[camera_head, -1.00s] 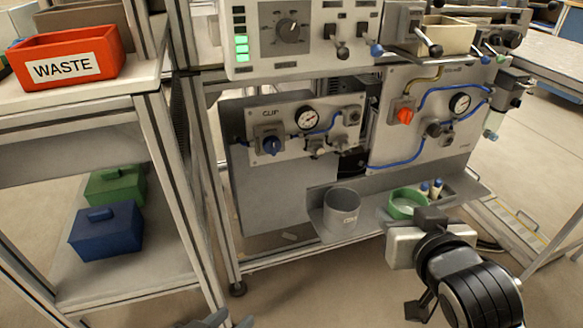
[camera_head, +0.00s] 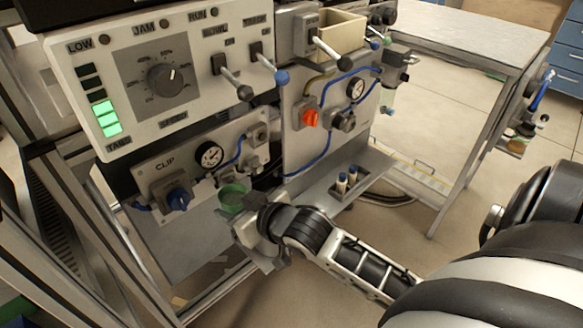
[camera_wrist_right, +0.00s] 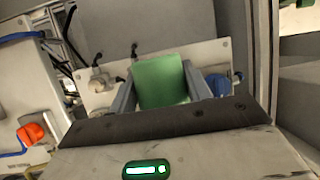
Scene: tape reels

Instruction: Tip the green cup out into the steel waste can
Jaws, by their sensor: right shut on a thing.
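The green cup (camera_head: 233,197) is in my right gripper (camera_head: 246,208), held up in front of the machine's lower shelf. I cannot make out the steel waste can; my right gripper and wrist cover the part of the shelf beneath the cup. My left gripper is out of view.
The CLIP panel with its blue knob (camera_head: 178,199) is close to the left of the cup. A panel with an orange knob (camera_head: 310,119) stands to the right.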

